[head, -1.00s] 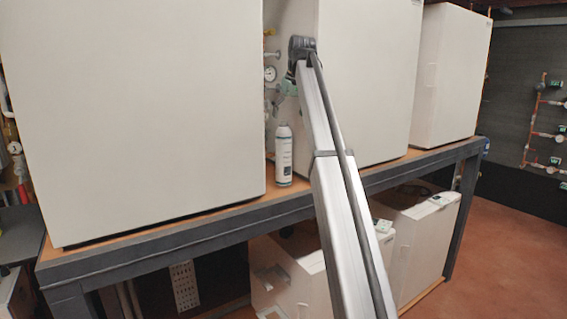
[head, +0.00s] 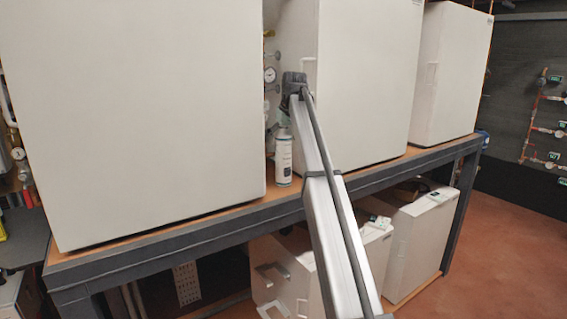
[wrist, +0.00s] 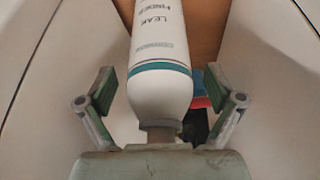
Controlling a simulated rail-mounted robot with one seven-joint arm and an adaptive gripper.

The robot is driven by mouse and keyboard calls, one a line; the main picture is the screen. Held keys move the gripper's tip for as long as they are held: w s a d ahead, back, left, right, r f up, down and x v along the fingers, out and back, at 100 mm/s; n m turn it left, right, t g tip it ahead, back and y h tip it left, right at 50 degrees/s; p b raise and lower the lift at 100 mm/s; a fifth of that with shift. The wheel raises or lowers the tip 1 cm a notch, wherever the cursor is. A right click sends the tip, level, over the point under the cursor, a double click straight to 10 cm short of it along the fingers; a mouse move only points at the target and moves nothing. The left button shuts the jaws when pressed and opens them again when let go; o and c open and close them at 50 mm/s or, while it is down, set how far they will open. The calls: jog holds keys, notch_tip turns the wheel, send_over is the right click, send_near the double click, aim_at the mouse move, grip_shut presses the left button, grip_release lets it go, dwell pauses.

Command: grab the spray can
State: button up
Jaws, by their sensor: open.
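The spray can (head: 284,158) is white with dark print and stands upright near the front edge of the shelf, in the gap between two large white cabinets. In the wrist view the can (wrist: 160,60) shows its "LEAK FINDER" label and a teal band, with its nozzle end toward my gripper. My gripper (wrist: 160,84) is open, with one finger on each side of the can's nozzle end. The fingers look apart from the can. In the head view my gripper (head: 284,118) is at the top of the can, partly hidden by my arm.
Large white cabinets (head: 150,100) and (head: 365,80) flank the can closely on the shelf (head: 225,222). Gauges and pipes (head: 269,75) are behind it. A red and blue item (wrist: 203,90) shows beyond the can in the wrist view. Smaller white units (head: 425,225) stand below.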

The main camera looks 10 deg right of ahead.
grip_shut()
jog(key=shift+r, duration=0.1)
